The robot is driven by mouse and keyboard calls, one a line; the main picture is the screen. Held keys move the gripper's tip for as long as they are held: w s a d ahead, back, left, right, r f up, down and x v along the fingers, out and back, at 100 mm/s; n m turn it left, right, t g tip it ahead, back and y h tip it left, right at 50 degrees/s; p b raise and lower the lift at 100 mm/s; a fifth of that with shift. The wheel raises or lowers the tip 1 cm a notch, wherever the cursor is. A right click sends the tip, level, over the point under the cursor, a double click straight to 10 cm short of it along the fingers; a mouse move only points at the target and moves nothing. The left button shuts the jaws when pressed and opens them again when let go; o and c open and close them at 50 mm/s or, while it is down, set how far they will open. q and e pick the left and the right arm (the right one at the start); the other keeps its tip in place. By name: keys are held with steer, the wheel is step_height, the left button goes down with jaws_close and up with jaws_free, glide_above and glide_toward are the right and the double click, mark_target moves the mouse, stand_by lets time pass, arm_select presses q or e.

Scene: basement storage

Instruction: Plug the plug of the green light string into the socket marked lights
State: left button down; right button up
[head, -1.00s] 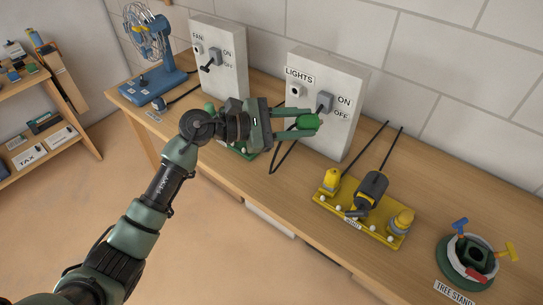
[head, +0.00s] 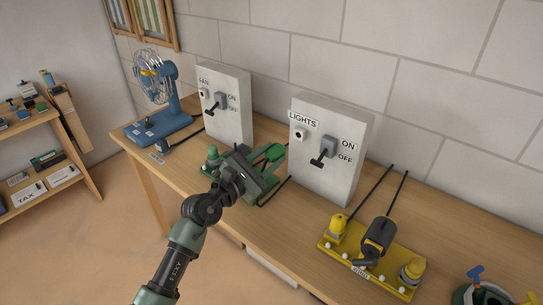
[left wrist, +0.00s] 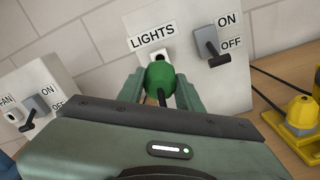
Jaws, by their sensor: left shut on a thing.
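My left gripper (head: 268,160) is shut on the green plug (head: 273,151), in front of and below the LIGHTS box (head: 346,178). In the left wrist view the green plug (left wrist: 160,78) sits between the two fingers, with its dark cord running back toward the gripper body. The socket marked LIGHTS (head: 299,134) is a dark hole in a pale surround, left of the switch. In the left wrist view the socket (left wrist: 158,56) shows just above the plug, its lower part hidden by it. The plug appears apart from the socket. My right gripper is not in view.
The LIGHTS switch (head: 325,149) has its lever down. A green stand (head: 261,194) lies partly under my gripper. Left are the FAN box (head: 224,110) and a blue fan (head: 157,95). Right are a yellow stand (head: 340,259) and a tree stand (head: 487,292).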

mark_target(282, 146)
arm_select(q)
steer(key=shift+b+x, duration=0.6)
steer(key=shift+x, duration=1.75)
steer(key=shift+w+d, duration=0.35)
steer(key=shift+w, duration=0.1)
steer(key=shift+r+p, duration=0.1)
steer(key=shift+p, duration=0.3)
steer(key=shift+b+x, duration=0.6)
steer(key=shift+x, duration=0.75)
steer(key=c, duration=0.9)
jaws_free()
steer(key=shift+o, duration=0.2)
steer(key=v, duration=0.7)
steer(key=shift+s+a+p, duration=0.2)
steer(key=shift+s+p, duration=0.1)
